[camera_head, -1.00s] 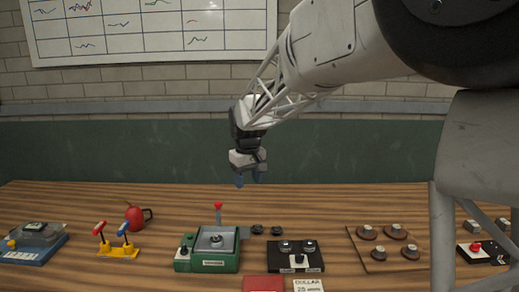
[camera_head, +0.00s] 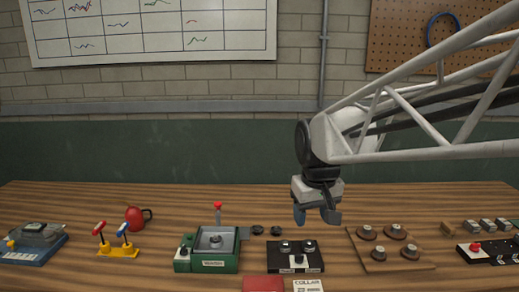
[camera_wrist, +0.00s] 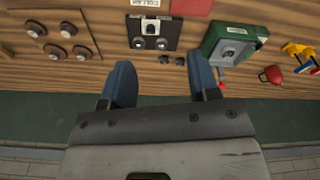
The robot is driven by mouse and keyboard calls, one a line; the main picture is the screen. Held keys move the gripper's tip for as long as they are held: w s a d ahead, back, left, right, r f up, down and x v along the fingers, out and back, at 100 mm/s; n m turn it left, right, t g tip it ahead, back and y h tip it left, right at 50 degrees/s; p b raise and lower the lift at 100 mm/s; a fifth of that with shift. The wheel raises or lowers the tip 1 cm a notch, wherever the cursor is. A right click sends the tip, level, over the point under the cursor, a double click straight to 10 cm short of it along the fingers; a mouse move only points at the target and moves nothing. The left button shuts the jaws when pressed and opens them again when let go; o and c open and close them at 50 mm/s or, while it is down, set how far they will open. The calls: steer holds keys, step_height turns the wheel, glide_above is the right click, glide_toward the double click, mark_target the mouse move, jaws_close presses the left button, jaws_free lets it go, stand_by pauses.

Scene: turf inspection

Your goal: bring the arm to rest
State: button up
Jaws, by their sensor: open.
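My arm reaches in from the right side of the head view.
On the table are a green device (camera_head: 207,254) with a red-tipped lever, a black box (camera_head: 296,257), a board with round brown pieces (camera_head: 386,249), a red jug (camera_head: 137,217), red and blue levers (camera_head: 116,241) and a blue-based device (camera_head: 33,245). The table's back strip is clear.

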steer(key=s+d+f+m, duration=0.1)
steer(key=s+d+f, duration=0.2)
steer(key=s, duration=0.6)
steer(key=s+d+f+m, duration=0.2)
steer(key=s+d+f, duration=0.1)
steer(key=s, duration=0.7)
steer(key=shift+d+t, duration=0.4)
